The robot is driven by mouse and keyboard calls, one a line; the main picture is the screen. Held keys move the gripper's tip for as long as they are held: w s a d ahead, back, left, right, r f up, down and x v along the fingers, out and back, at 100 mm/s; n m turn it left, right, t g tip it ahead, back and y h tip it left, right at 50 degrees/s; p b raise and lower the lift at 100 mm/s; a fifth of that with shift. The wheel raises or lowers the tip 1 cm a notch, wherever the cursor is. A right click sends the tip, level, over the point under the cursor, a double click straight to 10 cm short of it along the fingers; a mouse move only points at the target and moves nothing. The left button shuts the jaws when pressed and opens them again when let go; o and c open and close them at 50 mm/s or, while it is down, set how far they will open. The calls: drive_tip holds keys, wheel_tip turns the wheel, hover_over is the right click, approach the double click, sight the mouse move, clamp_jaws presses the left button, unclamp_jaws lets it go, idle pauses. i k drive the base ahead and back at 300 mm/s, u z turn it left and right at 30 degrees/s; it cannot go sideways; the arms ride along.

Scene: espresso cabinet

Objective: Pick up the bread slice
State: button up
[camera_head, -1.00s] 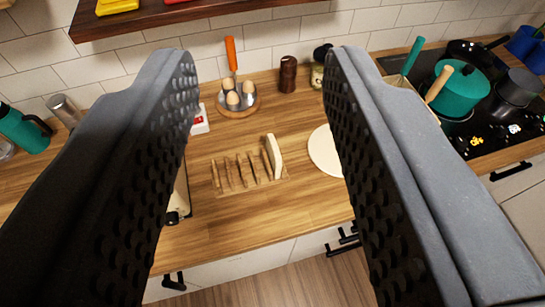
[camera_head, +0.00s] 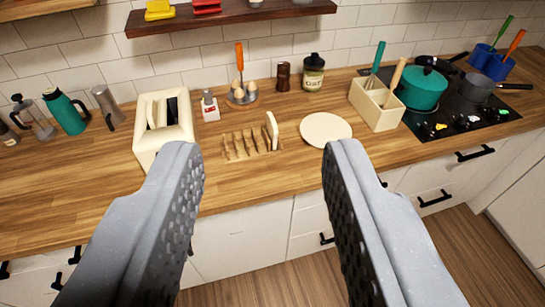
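A pale bread slice (camera_head: 272,130) stands upright at the right end of a wooden toast rack (camera_head: 250,148) on the counter. The rack's other slots look empty. In the picture the rack and slice show between the fingertips, farther off, and nothing touches the fingers. The slice is not hidden by them.
A cream toaster (camera_head: 165,125), with a pale slice-like shape in one slot, stands left of the rack. A round cream board (camera_head: 325,128) lies to its right, then a utensil box (camera_head: 377,105). An egg holder (camera_head: 242,96) is behind. A wooden shelf (camera_head: 230,17) hangs above.

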sight(271, 128)
drive_tip(key=z, duration=0.7)
drive_tip(key=i, duration=1.75)
drive_tip(key=u, duration=0.65)
